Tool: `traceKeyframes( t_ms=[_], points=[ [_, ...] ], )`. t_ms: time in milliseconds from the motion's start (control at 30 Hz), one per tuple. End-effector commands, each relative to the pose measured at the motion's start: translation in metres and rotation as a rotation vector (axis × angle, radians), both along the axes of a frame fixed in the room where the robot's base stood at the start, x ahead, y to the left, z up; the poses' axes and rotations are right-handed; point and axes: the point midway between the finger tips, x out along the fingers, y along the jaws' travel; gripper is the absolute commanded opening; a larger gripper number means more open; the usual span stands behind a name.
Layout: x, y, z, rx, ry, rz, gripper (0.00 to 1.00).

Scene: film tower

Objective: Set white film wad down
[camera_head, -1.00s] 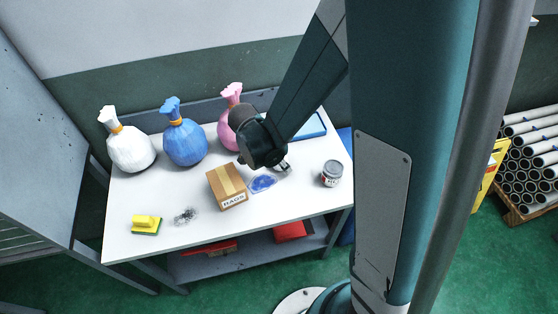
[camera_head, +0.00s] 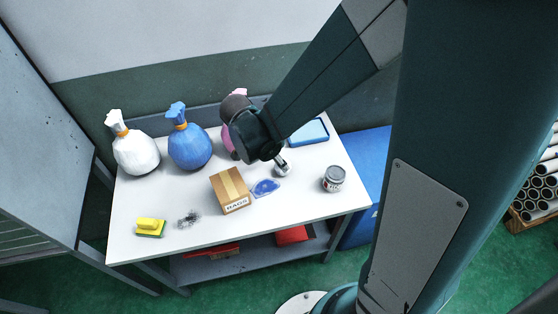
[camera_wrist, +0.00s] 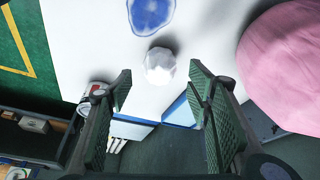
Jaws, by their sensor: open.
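The white film wad (camera_wrist: 160,66) is a small, faceted white ball on the white tabletop in the wrist view. In the head view the wad (camera_head: 282,171) shows as a pale lump just below my gripper (camera_head: 279,160). In the wrist view my gripper (camera_wrist: 160,88) is open, its two green-padded fingers spread wide apart. The wad lies beyond the fingertips, in line with the gap, and nothing is gripped. The white table (camera_head: 300,210) bears it.
A blue and clear flat piece (camera_head: 265,187) and a cardboard box (camera_head: 230,191) lie left of the wad. A grey tin (camera_head: 333,178) stands right, a blue tray (camera_head: 308,131) behind. A pink bag (camera_wrist: 285,65) is close to the right finger. The front right tabletop is clear.

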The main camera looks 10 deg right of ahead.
Motion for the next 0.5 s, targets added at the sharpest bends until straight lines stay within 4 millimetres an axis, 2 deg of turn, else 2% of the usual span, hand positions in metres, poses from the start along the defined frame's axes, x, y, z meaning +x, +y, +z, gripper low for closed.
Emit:
traceKeyframes(
  t_ms=[300,500],
  points=[
    [-0.006,0.013,0.035,0.000,0.000,0.000,0.50],
    [-0.007,0.018,0.047,0.000,0.001,0.001,0.50]
  ],
)
